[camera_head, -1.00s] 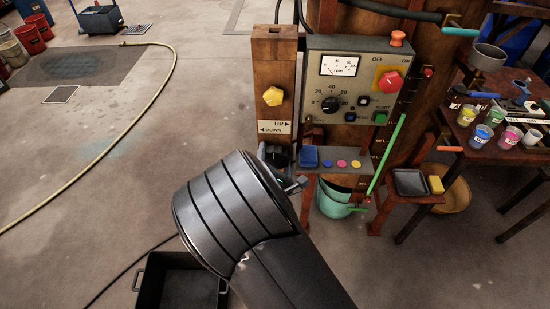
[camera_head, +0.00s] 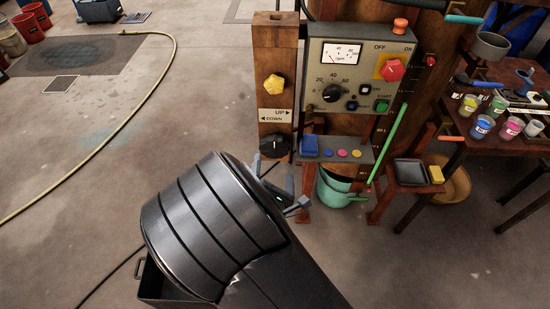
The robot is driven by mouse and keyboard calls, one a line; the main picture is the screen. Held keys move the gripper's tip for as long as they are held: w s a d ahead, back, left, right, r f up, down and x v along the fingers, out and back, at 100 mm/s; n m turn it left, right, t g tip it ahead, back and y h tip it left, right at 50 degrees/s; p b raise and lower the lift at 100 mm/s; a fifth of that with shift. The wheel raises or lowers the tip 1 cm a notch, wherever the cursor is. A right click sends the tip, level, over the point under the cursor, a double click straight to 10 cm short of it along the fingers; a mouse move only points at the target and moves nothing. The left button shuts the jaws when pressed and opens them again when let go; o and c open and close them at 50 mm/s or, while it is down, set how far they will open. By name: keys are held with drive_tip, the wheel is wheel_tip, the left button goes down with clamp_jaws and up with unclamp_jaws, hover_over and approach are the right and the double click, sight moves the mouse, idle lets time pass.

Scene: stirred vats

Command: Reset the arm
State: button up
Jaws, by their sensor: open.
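My arm reaches up from the bottom of the head view, with its thick ribbed grey link in front. My gripper (camera_head: 283,186) shows only in part behind that link. Its fingers are spread, and nothing shows between them. The gripper is below the black knob (camera_head: 275,146) on the wooden post and apart from it. The rest of the hand is hidden by the link.
The control panel (camera_head: 357,75) carries a meter, dial and red knob. A yellow knob (camera_head: 274,85) is above the UP/DOWN plate. A small shelf (camera_head: 365,155) holds a blue block and coloured discs. A cup table is at right; open floor is at left.

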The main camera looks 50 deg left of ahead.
drive_tip(key=shift+v, duration=0.9)
drive_tip(key=w+d+r+m+g+h, duration=0.1)
drive_tip(key=w+d+r+m+h, duration=0.1)
drive_tip(key=w+d+m, duration=0.4)
drive_tip(key=w+d+r+m+h, duration=0.1)
drive_tip(key=w+r+m+h, duration=0.2)
drive_tip(key=w+m, duration=0.3)
drive_tip(key=w+d+r+m+g+h, duration=0.15)
drive_tip(key=w+d+r+m, duration=0.25)
drive_tip(key=d, duration=0.4)
drive_tip(key=w+d+r+m+g, duration=0.2)
drive_tip(key=w+d+r+m, duration=0.1)
drive_tip(key=d+r+m, duration=0.3)
drive_tip(key=s+d+r+m+h, duration=0.1)
drive_tip(key=s+d+r+m, duration=0.15)
drive_tip(key=d, duration=0.55)
drive_tip(key=s+d+r+m+h, duration=0.15)
drive_tip(key=d+m, duration=0.25)
drive_tip(key=d, duration=0.5)
drive_tip(key=s+d+r+m+g+h, duration=0.2)
drive_tip(key=s+d+r+m+h, duration=0.1)
drive_tip(key=s+d+m, duration=0.4)
drive_tip(key=s+d, duration=0.3)
drive_tip(key=d, duration=0.3)
drive_tip(key=shift+s+r+m+g+h, duration=0.3)
drive_tip(key=shift+r+m+g+h, duration=0.05)
drive_tip(key=shift+r+h, duration=0.05)
